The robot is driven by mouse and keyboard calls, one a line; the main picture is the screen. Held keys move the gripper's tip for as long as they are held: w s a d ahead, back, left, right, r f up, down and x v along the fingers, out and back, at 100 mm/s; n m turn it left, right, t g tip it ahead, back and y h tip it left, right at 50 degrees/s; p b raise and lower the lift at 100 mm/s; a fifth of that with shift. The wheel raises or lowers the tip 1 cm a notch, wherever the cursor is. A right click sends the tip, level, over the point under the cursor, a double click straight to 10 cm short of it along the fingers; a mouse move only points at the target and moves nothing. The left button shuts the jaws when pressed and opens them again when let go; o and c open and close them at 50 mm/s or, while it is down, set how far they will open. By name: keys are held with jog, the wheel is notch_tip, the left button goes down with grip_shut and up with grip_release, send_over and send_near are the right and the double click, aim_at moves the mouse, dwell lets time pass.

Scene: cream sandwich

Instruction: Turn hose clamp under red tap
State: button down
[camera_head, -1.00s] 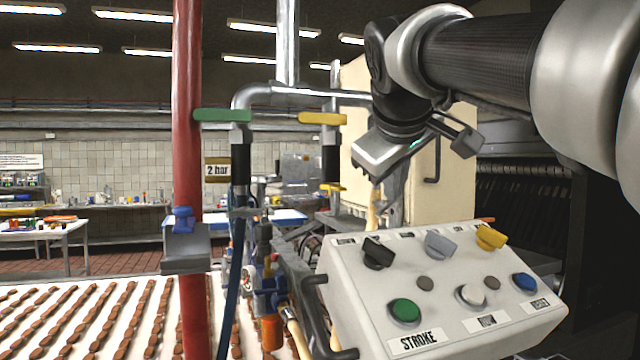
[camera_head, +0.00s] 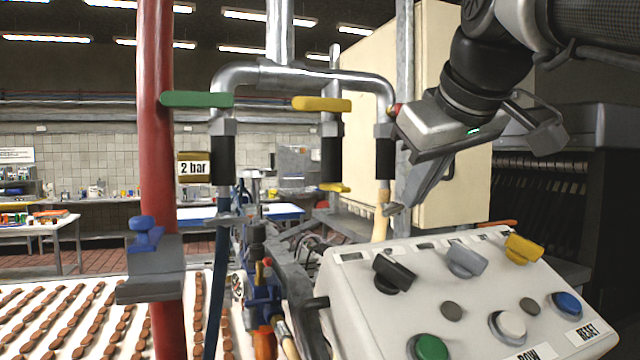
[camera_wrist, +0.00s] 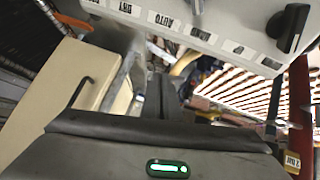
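The red tap (camera_head: 394,109) shows only as a small red end on the right-hand pipe, beside my wrist housing, which may hide the rest. A black sleeve (camera_head: 385,158) hangs under it, with a pale hose (camera_head: 380,218) below. My gripper (camera_head: 402,205) reaches down-left to this spot, close beside the hose. In the wrist view, dark gripper parts cover the lower half.
A green tap (camera_head: 197,99) and a yellow tap (camera_head: 321,104) are left of the red one. The button console (camera_head: 440,285) stands just below my gripper. A cream cabinet (camera_head: 455,150) is behind it. A red post (camera_head: 157,200) stands at left.

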jog(key=shift+w+d+f, duration=0.1)
jog(key=shift+d+f, duration=0.2)
jog(key=shift+f, duration=0.25)
jog(key=shift+a, duration=0.15)
jog(key=shift+a+f+b, duration=0.2)
jog(key=shift+a+b, duration=0.15)
jog(key=shift+a, duration=0.1)
jog(key=s+d+r+p, duration=0.1)
jog(key=s+r+p, duration=0.1)
jog(key=r, duration=0.4)
jog(key=s+d+r+p, duration=0.1)
jog(key=s+r+p, duration=0.1)
jog(key=s+r, duration=0.3)
jog(key=shift+d+r, duration=0.35)
jog(key=shift+r, duration=0.25)
